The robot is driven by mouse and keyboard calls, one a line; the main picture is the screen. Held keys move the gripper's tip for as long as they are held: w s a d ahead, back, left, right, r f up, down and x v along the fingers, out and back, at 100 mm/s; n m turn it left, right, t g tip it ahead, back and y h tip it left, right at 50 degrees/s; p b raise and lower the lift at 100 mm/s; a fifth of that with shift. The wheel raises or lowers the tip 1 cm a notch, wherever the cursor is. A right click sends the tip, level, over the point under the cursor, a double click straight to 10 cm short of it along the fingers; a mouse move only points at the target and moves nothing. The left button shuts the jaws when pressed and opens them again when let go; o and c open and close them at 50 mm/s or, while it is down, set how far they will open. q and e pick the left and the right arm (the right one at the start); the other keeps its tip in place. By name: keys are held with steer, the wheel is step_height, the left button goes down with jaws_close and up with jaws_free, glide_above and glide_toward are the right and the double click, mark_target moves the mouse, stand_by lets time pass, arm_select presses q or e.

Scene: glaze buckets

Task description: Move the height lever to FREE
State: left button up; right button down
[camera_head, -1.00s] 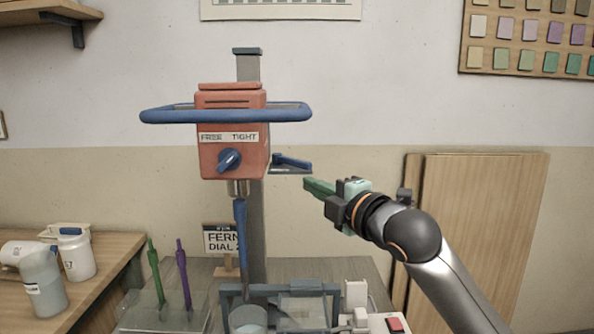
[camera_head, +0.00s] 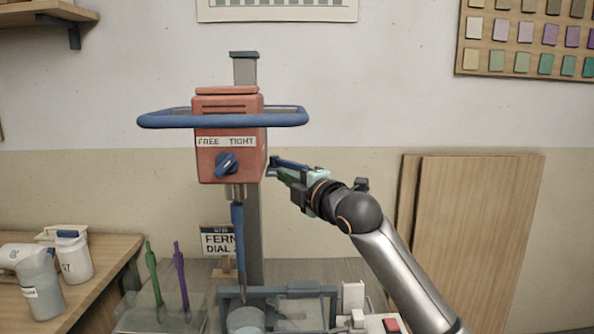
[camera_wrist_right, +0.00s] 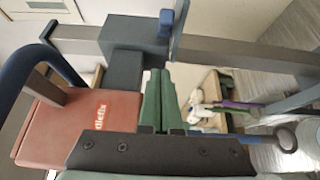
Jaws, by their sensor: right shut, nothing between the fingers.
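The red mixer head (camera_head: 228,150) sits on a grey post. A white label reading FREE and TIGHT (camera_head: 226,142) is above a blue knob (camera_head: 227,163) on its front; the knob's pointer tilts to the upper right. A blue lever (camera_head: 290,162) sticks out at the head's right side. My right gripper (camera_head: 278,174) is shut and empty, its green fingers just below and overlapping this lever; contact cannot be told. In the wrist view the green fingers (camera_wrist_right: 160,85) are together beside the red head (camera_wrist_right: 85,130). My left gripper is not in view.
A blue ring handle (camera_head: 222,119) surrounds the head. A blue shaft (camera_head: 239,240) hangs below it above a bucket (camera_head: 246,320) and grey frame. Green and purple tools (camera_head: 180,275) stand left. Wooden boards (camera_head: 480,230) lean on the wall at right.

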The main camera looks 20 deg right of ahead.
mark_target(288, 165)
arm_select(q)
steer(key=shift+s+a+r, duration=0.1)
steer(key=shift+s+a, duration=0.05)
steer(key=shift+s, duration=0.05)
arm_select(e)
steer(key=shift+w+d, duration=1.5)
steer(key=shift+d, duration=0.1)
